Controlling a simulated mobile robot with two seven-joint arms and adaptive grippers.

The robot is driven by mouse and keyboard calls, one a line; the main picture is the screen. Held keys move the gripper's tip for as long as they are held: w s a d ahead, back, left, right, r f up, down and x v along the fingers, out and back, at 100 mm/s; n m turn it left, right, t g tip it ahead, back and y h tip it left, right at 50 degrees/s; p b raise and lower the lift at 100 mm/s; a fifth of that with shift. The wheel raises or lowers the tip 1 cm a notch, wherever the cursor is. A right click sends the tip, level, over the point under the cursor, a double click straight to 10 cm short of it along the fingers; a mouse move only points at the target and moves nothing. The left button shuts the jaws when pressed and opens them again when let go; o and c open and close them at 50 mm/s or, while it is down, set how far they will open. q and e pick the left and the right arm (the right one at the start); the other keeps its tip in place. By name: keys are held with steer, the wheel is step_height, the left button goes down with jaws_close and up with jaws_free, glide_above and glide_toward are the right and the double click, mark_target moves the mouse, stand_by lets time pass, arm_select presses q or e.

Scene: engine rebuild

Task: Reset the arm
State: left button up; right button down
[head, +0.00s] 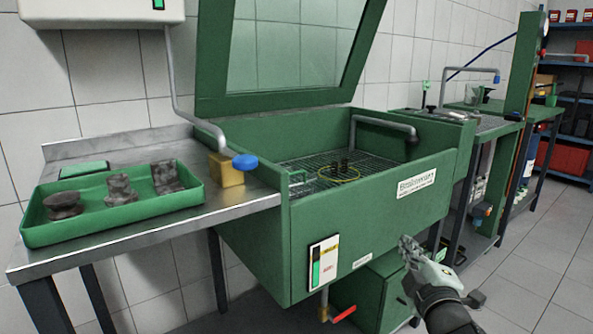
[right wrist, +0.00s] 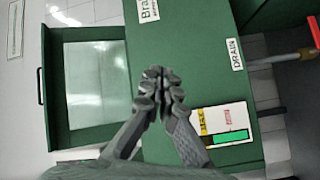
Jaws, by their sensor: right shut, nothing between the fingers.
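My right gripper (head: 407,245) is at the lower right of the head view, in front of the green parts washer (head: 385,215). Its fingers are together with nothing between them. In the right wrist view the closed fingertips (right wrist: 158,85) show against the washer's green front, which appears turned on its side. I cannot tell the gap between the fingertips and the washer front. My left gripper is not in the head view.
The washer's lid (head: 290,98) stands open over a wire grate (head: 310,165). A steel table (head: 230,197) at left holds a green tray (head: 130,222) with dirty metal parts. A red drain handle (head: 343,313) sticks out below. Floor (head: 530,270) at right is clear.

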steer(key=s+d+f+m+g+h+p, duration=0.15)
steer(key=s+f+m+g, duration=0.3)
steer(key=s+f, duration=0.65)
steer(key=s+d+f+m+g+p, duration=0.1)
steer(key=s+d+f+m+g, duration=0.45)
steer(key=f, duration=0.95)
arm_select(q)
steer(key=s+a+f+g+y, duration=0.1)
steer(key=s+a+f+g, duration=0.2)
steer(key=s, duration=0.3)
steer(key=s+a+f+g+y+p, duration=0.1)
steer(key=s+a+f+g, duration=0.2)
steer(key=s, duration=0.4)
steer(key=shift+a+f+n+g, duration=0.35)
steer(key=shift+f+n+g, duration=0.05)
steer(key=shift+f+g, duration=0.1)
arm_select(e)
steer(key=s+a+f+g, duration=0.1)
steer(key=s+f+g, duration=0.1)
steer(key=s, duration=0.5)
steer(key=s+a+f+m+g, duration=0.1)
steer(key=s+f+g, duration=0.1)
steer(key=s+f, duration=0.3)
steer(key=s, duration=0.3)
steer(key=shift+s+a+g+y, duration=0.25)
steer(key=shift+a+g+y, duration=0.1)
steer(key=shift+g, duration=0.05)
